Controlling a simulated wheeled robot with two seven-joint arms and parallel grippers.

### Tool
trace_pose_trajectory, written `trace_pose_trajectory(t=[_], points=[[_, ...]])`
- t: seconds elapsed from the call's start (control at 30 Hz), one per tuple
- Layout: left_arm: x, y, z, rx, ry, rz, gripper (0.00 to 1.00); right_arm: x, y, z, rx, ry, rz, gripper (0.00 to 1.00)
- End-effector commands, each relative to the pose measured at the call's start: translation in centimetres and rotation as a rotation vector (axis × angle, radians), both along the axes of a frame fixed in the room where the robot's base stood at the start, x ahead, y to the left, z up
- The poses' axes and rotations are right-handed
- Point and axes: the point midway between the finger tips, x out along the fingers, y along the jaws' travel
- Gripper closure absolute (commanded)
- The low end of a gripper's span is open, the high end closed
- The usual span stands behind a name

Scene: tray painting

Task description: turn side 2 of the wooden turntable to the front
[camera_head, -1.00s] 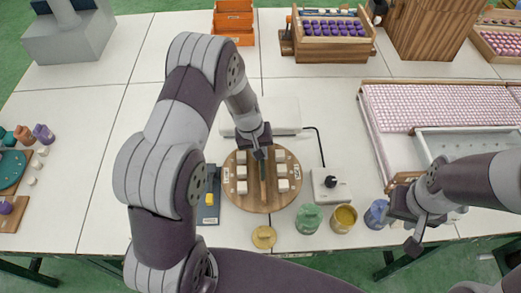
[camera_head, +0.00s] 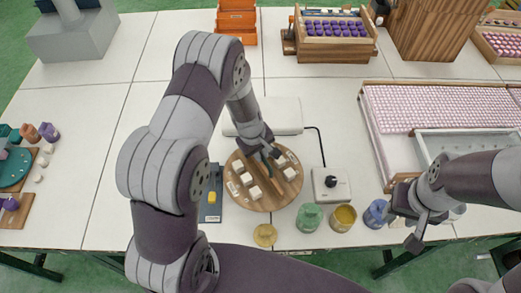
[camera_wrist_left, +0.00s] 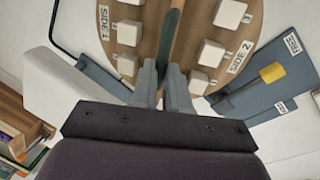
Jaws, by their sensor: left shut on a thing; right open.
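The round wooden turntable (camera_head: 246,200) stands on the white table with white blocks on both halves and an upright divider (camera_head: 272,181) across its middle. My left gripper (camera_head: 270,154) is shut on the divider near its far end. In the left wrist view its fingers (camera_wrist_left: 163,88) close around the green-topped divider (camera_wrist_left: 170,35). The SIDE 2 label (camera_wrist_left: 240,57) shows there on the right half; in the head view this half faces left and slightly front. The SIDE 1 label (camera_wrist_left: 105,22) is on the opposite half. My right gripper (camera_head: 402,226) is open and empty.
A blue plate (camera_head: 209,208) with a yellow knob (camera_head: 212,197) lies left of the turntable; in the wrist view the knob is beside FREE. A dial box (camera_head: 331,184) stands right. Green (camera_head: 309,217), yellow (camera_head: 343,217) and blue (camera_head: 376,213) pots stand at the front.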

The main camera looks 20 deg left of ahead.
Motion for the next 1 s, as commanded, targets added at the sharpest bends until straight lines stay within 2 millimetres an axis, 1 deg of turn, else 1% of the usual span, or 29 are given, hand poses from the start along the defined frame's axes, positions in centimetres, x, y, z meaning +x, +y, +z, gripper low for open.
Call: trace_pose_trajectory(t=[0.03,1.0], points=[[0.1,0.0,0.3,0.001,-0.003,0.021,1.00,0.0,0.0,0.4,0.000,0.000,0.000,0.57],[-0.6,0.0,0.3,0.000,-0.002,0.506,1.00,0.0,0.0,4.2,0.000,0.000,0.000,0.57]])
